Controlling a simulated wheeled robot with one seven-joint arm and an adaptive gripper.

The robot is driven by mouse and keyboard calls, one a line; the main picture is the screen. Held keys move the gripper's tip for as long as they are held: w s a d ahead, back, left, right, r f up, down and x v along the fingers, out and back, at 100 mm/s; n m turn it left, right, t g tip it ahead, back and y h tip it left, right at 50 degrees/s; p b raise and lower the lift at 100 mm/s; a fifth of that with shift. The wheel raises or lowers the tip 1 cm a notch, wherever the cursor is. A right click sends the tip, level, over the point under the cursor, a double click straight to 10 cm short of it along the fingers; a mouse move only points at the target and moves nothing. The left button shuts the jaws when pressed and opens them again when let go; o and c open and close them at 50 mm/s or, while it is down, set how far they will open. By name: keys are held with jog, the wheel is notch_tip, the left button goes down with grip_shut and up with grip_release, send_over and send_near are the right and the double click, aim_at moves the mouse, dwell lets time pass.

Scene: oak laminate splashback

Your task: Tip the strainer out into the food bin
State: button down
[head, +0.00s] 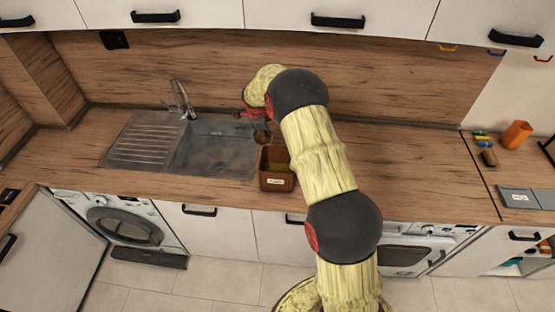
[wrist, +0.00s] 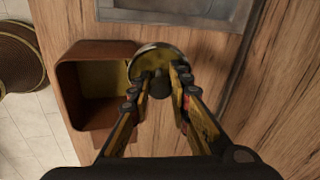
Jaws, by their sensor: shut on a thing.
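The food bin (head: 276,182) is a small brown open box with a white label, standing on the worktop just right of the sink. In the wrist view the bin (wrist: 75,100) lies left of my gripper, and its inside looks yellowish. My gripper (wrist: 158,82) is shut on the strainer (wrist: 150,50), a round metal-rimmed piece held at the bin's right edge. In the head view the strainer (head: 262,137) shows small, above the bin's back left corner. My arm hides part of the bin's surroundings. What the strainer holds cannot be made out.
The sink (head: 212,150) with its tap (head: 182,98) is left of the bin. An orange cup (head: 516,134), small coloured items and a grey tray (head: 525,198) are at the far right. The worktop's front edge runs close to the bin.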

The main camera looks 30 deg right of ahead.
aim_at(269, 142)
jog(key=shift+s+f, duration=0.15)
jog(key=shift+s, duration=0.05)
jog(key=shift+s+f+t, duration=0.15)
jog(key=shift+s+t, duration=0.15)
jog(key=shift+t, duration=0.1)
jog(key=shift+s, duration=0.1)
jog(key=shift+s+d+f+t, duration=0.15)
jog(key=shift+s+f+t, duration=0.1)
jog(key=shift+s+t, duration=0.2)
jog(key=shift+s, duration=0.1)
jog(key=shift+s+d+r+t+y+p, duration=0.15)
jog(key=shift+s+t+y+p, duration=0.2)
jog(key=shift+s+p, duration=0.15)
dwell(0.3)
jog(key=p, duration=0.3)
jog(key=shift+s+r+t+p, duration=0.15)
jog(key=shift+s+t+p, duration=0.2)
jog(key=shift+s+t, duration=0.05)
jog(key=shift+s+d+p, duration=0.15)
jog(key=shift+p, duration=0.2)
